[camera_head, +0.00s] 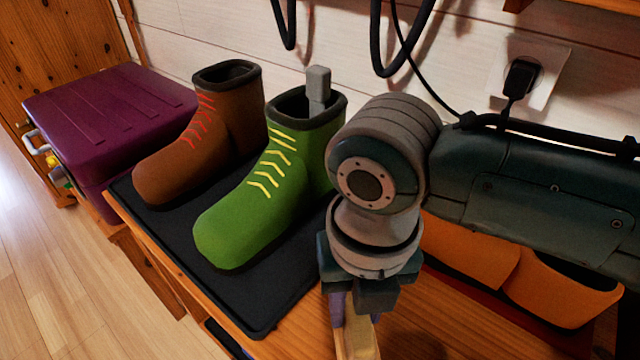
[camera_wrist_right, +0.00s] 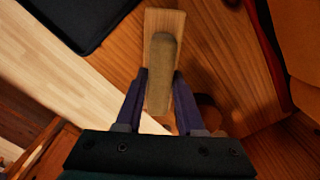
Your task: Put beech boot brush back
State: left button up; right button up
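The beech boot brush (camera_wrist_right: 178,25) is a pale wooden block with a grey-brown strip, seen in the right wrist view. My right gripper (camera_wrist_right: 159,76) has its two purple fingers against the sides of the brush, shut on it. In the head view my right gripper (camera_head: 354,308) points down near the front edge of the wooden bench (camera_head: 178,262), and part of the brush (camera_head: 358,341) shows below it. The brush's lower end is cut off by the frame there. My left gripper is in neither view.
A brown boot (camera_head: 190,150) and a green boot (camera_head: 245,215), with a grey block in its opening, stand on a dark mat (camera_head: 285,290). A purple box (camera_head: 110,110) is at left. Black cables hang by the wall.

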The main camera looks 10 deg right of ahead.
jog(key=o, duration=0.4)
jog(key=shift+c, duration=0.2)
notch_tip(320, 180, up, 11)
jog(key=p, duration=0.4)
jog(key=s+a+m+y, duration=0.2)
jog(key=s+a+m, duration=0.1)
jog(key=m, duration=0.2)
jog(key=s+d+m+t+h, duration=0.1)
jog(key=s+d+m, duration=0.3)
jog(key=m, duration=1)
jog(key=s+d+r+m+t, duration=0.1)
jog(key=s+d+m, duration=0.4)
jog(key=m, duration=0.8)
jog(key=d+t, duration=0.1)
jog(key=d, duration=0.2)
jog(key=shift+d+r+m+t+h, duration=0.2)
jog(key=shift+m+t+h, duration=0.1)
jog(key=shift+m+h, duration=0.1)
jog(key=shift+s, duration=0.1)
